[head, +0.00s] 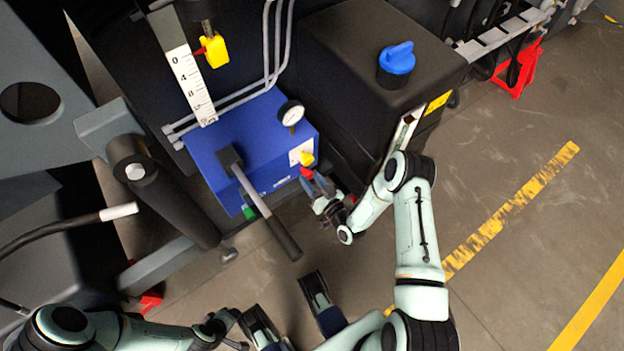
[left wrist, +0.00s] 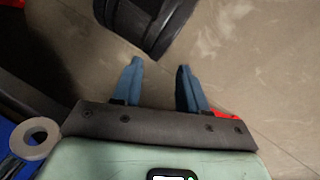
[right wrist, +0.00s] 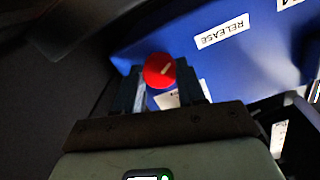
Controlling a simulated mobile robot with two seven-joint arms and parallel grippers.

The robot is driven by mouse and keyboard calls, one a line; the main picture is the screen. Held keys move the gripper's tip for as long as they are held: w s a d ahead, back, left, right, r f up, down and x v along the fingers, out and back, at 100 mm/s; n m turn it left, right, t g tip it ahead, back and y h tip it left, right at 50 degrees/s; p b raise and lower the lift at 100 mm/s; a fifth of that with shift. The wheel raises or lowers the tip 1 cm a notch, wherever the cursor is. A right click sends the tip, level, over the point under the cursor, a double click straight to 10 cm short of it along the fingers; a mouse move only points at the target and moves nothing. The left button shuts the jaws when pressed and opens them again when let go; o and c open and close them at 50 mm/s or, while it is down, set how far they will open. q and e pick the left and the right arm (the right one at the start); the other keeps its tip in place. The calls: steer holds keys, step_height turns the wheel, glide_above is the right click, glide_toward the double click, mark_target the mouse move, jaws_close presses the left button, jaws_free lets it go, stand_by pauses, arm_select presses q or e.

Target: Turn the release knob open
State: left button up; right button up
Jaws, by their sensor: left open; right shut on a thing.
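The release knob (right wrist: 159,70) is a round red knob with a pale mark on its face, beside a RELEASE label (right wrist: 222,31) in the right wrist view. In the head view the red knob (head: 306,173) shows at the lower right of the blue pump box (head: 240,150). My right gripper (right wrist: 160,82) is shut on the knob, with one finger on each side. In the head view it (head: 318,185) reaches the box from the right. My left gripper (left wrist: 160,75) is open and empty above the floor.
A lever with a dark grip (head: 281,238) sticks out from the box, left of my right gripper. A gauge (head: 291,112) and a yellow part (head: 306,158) sit near the knob. A black tank with a blue cap (head: 397,58) stands behind my right arm. Floor at right is clear.

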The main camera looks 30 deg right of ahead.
steer(key=n, duration=0.6)
steer(key=shift+p, duration=0.35)
arm_select(q)
steer(key=shift+s+d+r, duration=0.25)
steer(key=shift+s+r, duration=0.1)
steer(key=shift+s, duration=0.1)
steer(key=shift+s+d+r, duration=0.25)
steer(key=shift+s+r, duration=0.05)
steer(key=shift+s, duration=0.15)
arm_select(e)
steer(key=n, duration=0.5)
steer(key=shift+n, duration=0.4)
steer(key=o, duration=1.1)
steer(key=shift+c, duration=0.2)
steer(key=shift+s, duration=0.1)
arm_select(q)
steer(key=s+d+r+g+h+p, duration=0.1)
steer(key=s+d+r+g+p, duration=0.1)
steer(key=s+r+p, duration=0.1)
steer(key=shift+s+r+m, duration=0.3)
steer(key=shift+s+r, duration=0.1)
steer(key=shift+s, duration=0.45)
arm_select(e)
steer(key=s, duration=1.3)
steer(key=shift+d, duration=0.25)
